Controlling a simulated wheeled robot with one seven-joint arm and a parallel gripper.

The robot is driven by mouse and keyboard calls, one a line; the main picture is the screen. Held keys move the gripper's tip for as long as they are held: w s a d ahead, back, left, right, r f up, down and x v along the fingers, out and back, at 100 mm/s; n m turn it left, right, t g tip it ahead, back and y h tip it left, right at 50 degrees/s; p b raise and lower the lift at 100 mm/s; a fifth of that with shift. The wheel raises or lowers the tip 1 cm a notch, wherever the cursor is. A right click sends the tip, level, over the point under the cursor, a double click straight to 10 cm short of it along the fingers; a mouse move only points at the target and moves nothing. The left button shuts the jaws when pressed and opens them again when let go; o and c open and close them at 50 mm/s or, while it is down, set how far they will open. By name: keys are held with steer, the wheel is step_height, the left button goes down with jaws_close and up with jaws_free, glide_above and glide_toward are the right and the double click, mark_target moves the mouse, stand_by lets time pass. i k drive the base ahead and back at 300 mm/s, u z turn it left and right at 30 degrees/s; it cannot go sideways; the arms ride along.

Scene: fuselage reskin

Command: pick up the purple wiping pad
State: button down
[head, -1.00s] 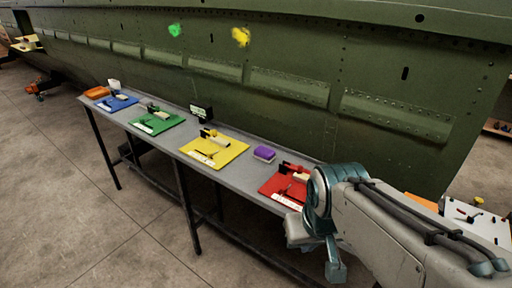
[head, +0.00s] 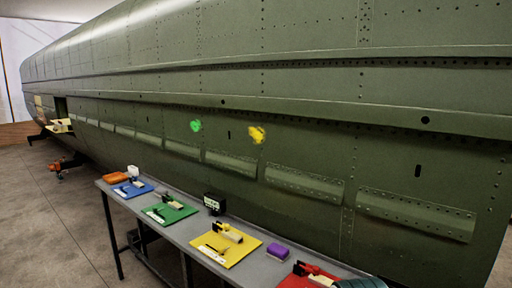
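The purple wiping pad (head: 277,251) is a small block lying flat on the grey table (head: 184,228). It sits between the yellow mat and the red mat, apart from both, with nothing on top of it. My gripper is out of view. Only a small teal and dark piece of my arm shows at the bottom edge, right of the red mat.
Blue (head: 132,190), green (head: 168,213), yellow (head: 226,246) and red (head: 292,282) mats with tools line the table. A black display box (head: 214,203) stands behind. The green fuselage (head: 330,150) walls off the back, with green (head: 196,126) and yellow (head: 257,135) splotches. Open floor lies left.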

mark_target(279, 253)
steer(key=u, duration=1.4)
steer(key=i, duration=1.95)
steer(key=z, duration=2.85)
